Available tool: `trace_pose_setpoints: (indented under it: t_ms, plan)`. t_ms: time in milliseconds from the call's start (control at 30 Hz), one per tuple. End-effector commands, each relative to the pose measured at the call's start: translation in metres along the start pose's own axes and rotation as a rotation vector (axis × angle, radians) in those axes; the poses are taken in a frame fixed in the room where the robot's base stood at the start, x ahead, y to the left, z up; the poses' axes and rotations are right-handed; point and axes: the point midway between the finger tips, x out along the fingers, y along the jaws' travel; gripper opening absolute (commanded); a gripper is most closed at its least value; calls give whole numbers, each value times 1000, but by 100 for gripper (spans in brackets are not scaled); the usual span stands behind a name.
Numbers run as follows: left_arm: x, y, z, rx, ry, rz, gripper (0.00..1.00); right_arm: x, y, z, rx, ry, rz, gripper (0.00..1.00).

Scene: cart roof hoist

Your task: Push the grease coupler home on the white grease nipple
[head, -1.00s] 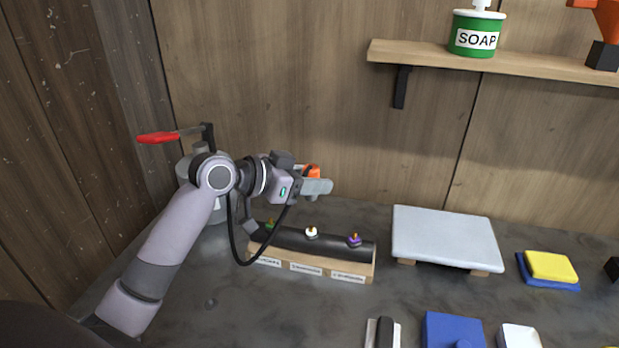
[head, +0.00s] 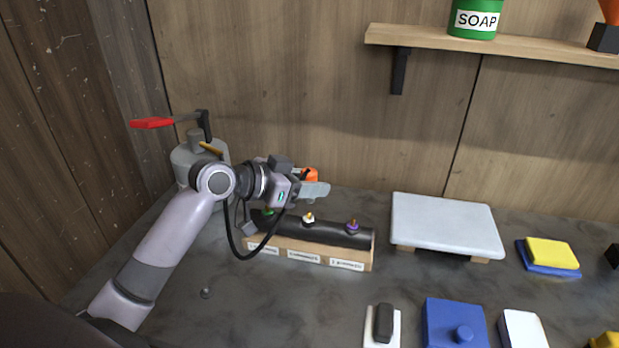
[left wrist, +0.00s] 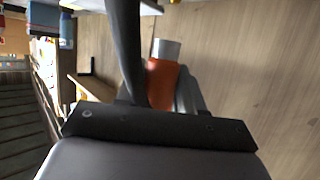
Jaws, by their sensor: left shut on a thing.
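My left gripper (head: 312,186) is shut on the orange grease coupler (head: 309,174), above and behind the black bar. The coupler also shows in the left wrist view (left wrist: 163,80), with a pale metal end (left wrist: 166,49) and a dark hose (left wrist: 124,50) beside it. The white grease nipple (head: 309,218) stands upright on the black bar (head: 330,233), with a brass tip. The coupler is apart from it, higher up. A purple nipple (head: 352,226) stands to its right and a green one (head: 268,211) to its left, partly hidden by the hose. My right gripper is out of view.
The bar lies on a wooden stand (head: 295,249) with labels. A grease pump (head: 188,160) with a red handle stands behind my arm. A grey raised plate (head: 446,222) is at right. Blue blocks and pads lie in front. A shelf (head: 500,45) is above.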

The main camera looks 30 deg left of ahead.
Motion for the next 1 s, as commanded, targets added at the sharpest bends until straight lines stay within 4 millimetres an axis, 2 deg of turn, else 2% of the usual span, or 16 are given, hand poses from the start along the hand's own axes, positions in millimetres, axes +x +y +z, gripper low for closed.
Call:
trace_pose_setpoints:
  t_ms: [33,233,1000]
  plan:
    - [2,0,6,0,-1,0,6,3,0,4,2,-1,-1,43]
    - [6,0,14,0,1,-1,6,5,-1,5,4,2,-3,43]
    - [6,0,14,0,0,-1,6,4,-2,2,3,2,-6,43]
